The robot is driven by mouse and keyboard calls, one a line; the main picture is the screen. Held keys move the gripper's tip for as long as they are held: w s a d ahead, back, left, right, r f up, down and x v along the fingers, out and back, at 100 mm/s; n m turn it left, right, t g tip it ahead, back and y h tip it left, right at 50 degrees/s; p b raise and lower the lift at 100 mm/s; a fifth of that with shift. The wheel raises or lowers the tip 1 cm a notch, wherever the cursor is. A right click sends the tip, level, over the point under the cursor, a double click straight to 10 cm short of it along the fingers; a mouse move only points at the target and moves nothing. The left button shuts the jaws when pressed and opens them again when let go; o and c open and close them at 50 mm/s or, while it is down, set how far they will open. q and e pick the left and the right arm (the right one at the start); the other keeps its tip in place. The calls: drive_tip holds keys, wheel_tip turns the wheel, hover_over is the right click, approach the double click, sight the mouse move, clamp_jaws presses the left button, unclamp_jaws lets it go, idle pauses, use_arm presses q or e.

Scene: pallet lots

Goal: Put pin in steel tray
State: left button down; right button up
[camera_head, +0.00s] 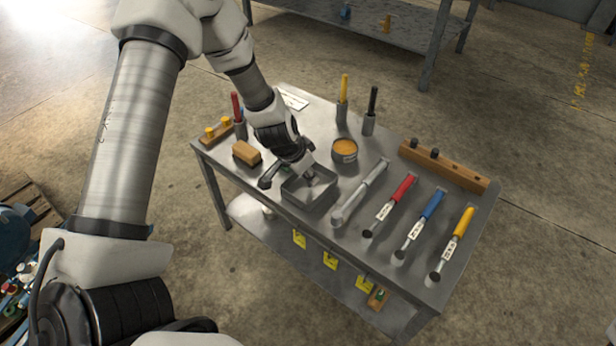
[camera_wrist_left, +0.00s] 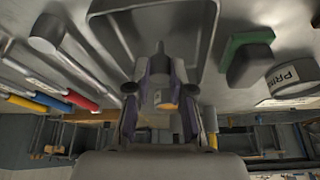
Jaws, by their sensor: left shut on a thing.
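The steel tray (camera_head: 318,207) is a shallow square grey tray near the front edge of the metal table. My left gripper (camera_head: 288,174) is low over the tray's left part, tilted down. In the left wrist view the gripper (camera_wrist_left: 160,100) is shut on a small grey piece, which looks like the pin (camera_wrist_left: 160,70). The pin is partly hidden between the fingers, and its lower end lies over the tray area. I cannot tell if it touches the tray floor. The tray's rim (camera_wrist_left: 209,40) shows around it. My right gripper is not in view.
A tan block (camera_head: 246,153) lies left of the tray. An orange-filled tin (camera_head: 344,151) stands behind it. A grey tool (camera_head: 360,192) and red, blue and yellow handled tools lie to the right. A wooden rack (camera_head: 445,166) is at the far right edge.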

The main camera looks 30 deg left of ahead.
use_arm(q)
drive_tip(key=shift+f, duration=0.1)
drive_tip(key=c, duration=1)
unclamp_jaws()
drive_tip(key=shift+r, duration=0.3)
drive_tip(key=p+v, duration=1.1)
drive_tip(key=v, duration=0.1)
drive_tip(key=s+d+f+n+g, duration=0.1)
drive_tip(key=s+d+f, duration=0.2)
drive_tip(key=s, duration=0.5)
drive_tip(key=s+d+f+n+g, duration=0.1)
drive_tip(key=s+d+f+g, duration=0.1)
drive_tip(key=s+f, duration=0.4)
drive_tip(key=s+d+f+n+g+y, duration=0.1)
drive_tip(key=s+d+f, duration=0.4)
drive_tip(key=s, duration=0.4)
drive_tip(key=shift+s+n, duration=0.3)
